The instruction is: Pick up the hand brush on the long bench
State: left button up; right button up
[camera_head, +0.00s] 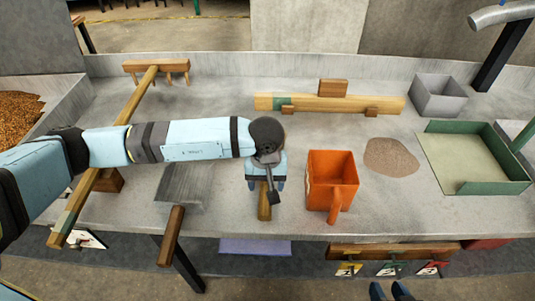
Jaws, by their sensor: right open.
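A wooden handle (264,206), seemingly the hand brush's, lies on the long bench (225,215) left of the orange scoop, pointing to the front edge. The brush's head is hidden under my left arm's wrist. My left gripper (266,186) is over this handle, pointing down, with its two fingertips apart, one on either side. I cannot tell whether they touch it. My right gripper (390,290) shows only as two separated dark fingertips at the bottom edge, open and empty, in front of the bench.
An orange scoop (331,172) stands close right of the handle. A grey pan (184,183) with a wooden handle (172,236) is to the left. A long wooden tool (118,140) lies under my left arm. A grain patch (391,157) and green-sided tray (463,188) are at right.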

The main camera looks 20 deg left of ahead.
pick_arm(q)
grip_shut()
